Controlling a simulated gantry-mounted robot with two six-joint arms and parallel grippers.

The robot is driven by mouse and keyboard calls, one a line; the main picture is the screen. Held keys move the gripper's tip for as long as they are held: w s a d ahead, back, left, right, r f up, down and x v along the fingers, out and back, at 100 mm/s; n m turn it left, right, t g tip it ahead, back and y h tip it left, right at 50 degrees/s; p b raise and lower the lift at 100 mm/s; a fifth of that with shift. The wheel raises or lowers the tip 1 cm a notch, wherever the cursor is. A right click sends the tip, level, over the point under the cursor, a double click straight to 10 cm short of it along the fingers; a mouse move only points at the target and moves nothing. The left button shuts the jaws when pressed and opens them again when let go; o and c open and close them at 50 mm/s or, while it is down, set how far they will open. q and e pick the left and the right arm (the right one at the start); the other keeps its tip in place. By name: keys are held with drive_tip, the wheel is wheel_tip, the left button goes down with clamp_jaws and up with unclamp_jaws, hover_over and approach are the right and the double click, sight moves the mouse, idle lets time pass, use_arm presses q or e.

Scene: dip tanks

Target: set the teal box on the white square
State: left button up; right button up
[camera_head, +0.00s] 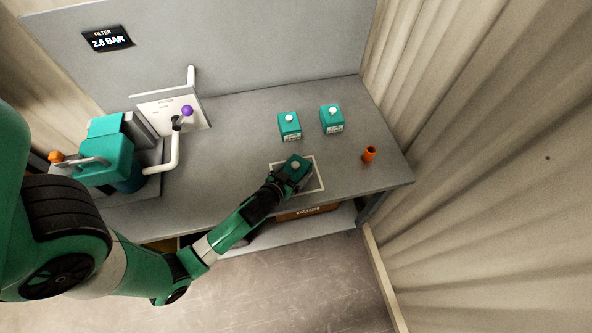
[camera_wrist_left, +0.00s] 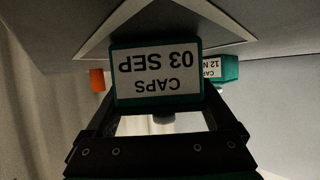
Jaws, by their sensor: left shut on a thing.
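The teal box (camera_head: 297,163) is in my left gripper (camera_head: 284,179), which is shut on it. In the left wrist view the box (camera_wrist_left: 158,75) shows a white label reading "CAPS 03 SEP", upside down in the picture, between the two dark fingers. The white square (camera_head: 320,175) is an outline on the grey bench, and the box is over its inside in the head view. Part of the outline (camera_wrist_left: 98,36) shows behind the box in the wrist view. I cannot tell whether the box touches the bench. My right gripper is not in view.
Two more teal boxes (camera_head: 290,127) (camera_head: 332,120) stand behind the square. An orange cup (camera_head: 369,154) stands to its right. A teal machine (camera_head: 108,160) and a purple-knobbed lever (camera_head: 187,111) are on the left. The bench's front edge is close to the square.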

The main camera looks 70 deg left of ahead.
use_arm(q)
drive_tip(key=o, duration=1)
drive_tip(key=shift+f, duration=0.2)
drive_tip(key=shift+o, duration=0.6)
drive_tip(key=shift+r, duration=0.25)
drive_tip(key=shift+s+d+r, duration=0.15)
drive_tip(key=shift+s+d, duration=0.05)
drive_tip(key=shift+s, duration=0.1)
drive_tip(key=v, duration=1.1)
drive_tip(key=shift+s+p, duration=0.15)
drive_tip(key=shift+p, duration=0.2)
drive_tip(key=shift+r, duration=0.1)
